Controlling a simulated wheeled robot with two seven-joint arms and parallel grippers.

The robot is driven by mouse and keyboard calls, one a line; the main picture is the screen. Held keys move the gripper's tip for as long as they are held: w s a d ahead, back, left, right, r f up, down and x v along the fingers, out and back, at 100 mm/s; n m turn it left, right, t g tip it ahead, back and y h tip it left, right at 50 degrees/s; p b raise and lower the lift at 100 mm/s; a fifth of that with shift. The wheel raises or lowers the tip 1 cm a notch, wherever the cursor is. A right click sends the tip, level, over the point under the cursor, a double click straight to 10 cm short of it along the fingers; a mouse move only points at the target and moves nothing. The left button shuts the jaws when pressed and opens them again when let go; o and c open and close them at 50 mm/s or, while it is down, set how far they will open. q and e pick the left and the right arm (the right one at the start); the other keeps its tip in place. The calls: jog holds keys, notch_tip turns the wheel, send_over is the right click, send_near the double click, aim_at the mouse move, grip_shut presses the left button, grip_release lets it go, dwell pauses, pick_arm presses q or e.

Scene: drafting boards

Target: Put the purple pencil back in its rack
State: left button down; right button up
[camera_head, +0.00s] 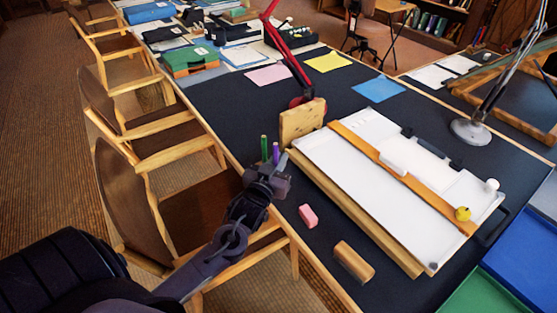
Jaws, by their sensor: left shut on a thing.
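The purple pencil (276,153) stands upright at the near left edge of the dark table, its top showing just above my left gripper (273,170). My left gripper is shut on it, and the jaws hide its lower part. A green pencil (264,148) stands upright close to its left, its lower part also hidden by the gripper. I cannot make out the rack clearly; whatever is under the pencils is behind the gripper. My right gripper is not in view.
A wooden block (302,122) stands just beyond the pencils. A white drafting board (345,180) with a wooden straightedge (385,165) lies to the right. A pink eraser (308,216) and a wooden piece (354,262) lie nearer. Chairs (185,195) stand along the left edge.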

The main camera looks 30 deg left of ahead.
pick_arm(q)
jog(key=shift+f, duration=0.4)
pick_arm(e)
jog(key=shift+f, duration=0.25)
pick_arm(q)
jog(key=c, duration=1.4)
grip_release()
